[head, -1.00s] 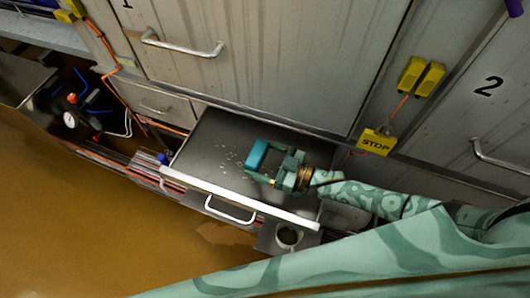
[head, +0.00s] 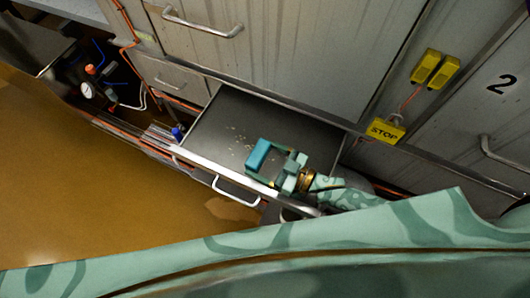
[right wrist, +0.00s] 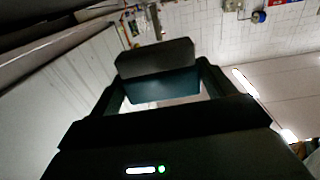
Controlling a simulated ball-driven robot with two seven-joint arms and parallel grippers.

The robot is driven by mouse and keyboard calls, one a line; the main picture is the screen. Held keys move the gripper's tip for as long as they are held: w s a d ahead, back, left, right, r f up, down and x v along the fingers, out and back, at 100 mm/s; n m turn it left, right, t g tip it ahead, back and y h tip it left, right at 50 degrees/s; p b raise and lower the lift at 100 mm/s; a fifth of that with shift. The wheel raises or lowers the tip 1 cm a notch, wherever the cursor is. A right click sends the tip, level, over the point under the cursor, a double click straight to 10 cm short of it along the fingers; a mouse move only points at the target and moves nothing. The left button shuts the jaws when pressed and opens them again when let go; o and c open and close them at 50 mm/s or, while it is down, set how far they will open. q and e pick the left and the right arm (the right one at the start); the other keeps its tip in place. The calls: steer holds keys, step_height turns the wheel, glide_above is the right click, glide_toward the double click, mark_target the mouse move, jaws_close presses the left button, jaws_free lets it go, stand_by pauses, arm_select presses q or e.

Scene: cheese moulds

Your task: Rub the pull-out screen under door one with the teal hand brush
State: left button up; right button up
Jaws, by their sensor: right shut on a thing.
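The pull-out screen (head: 285,115) is a dark grey sheet drawn out below the large door (head: 290,50), with pale crumbs (head: 238,140) on it. A pale front rail with a metal handle (head: 236,191) edges it. My right gripper (head: 276,168) is over the front part of the screen, shut on the teal hand brush (head: 258,153). The brush lies just right of the crumbs; I cannot tell whether it touches the screen. In the right wrist view the brush (right wrist: 165,88) shows between the fingers. My left gripper is not in view.
A yellow STOP box (head: 385,131) and yellow switches (head: 435,68) are right of the door. A second door marked 2 (head: 500,85) is at the right. A gauge (head: 86,90) with hoses is at the left. Brown floor (head: 90,200) is open in front.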

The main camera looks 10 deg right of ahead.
mark_target(265, 157)
steer(key=shift+s+d+r, duration=0.15)
steer(key=shift+s+d, duration=0.15)
steer(key=shift+d, duration=0.3)
steer(key=shift+w+d+b, duration=1)
steer(key=shift+w+d, duration=2.75)
steer(key=shift+w, duration=0.05)
steer(key=shift+s+a+r+p, duration=0.25)
steer(key=shift+s+a+p, duration=0.4)
steer(key=shift+s+a, duration=0.6)
steer(key=shift+s+a+r+p, duration=0.2)
steer(key=shift+s+a+p, duration=0.6)
steer(key=shift+s, duration=0.85)
steer(key=shift+s+a+r+p, duration=0.25)
steer(key=shift+s+a+p, duration=0.3)
steer(key=shift+s+a, duration=0.75)
steer(key=shift+s+d, duration=0.1)
steer(key=shift+d, duration=0.1)
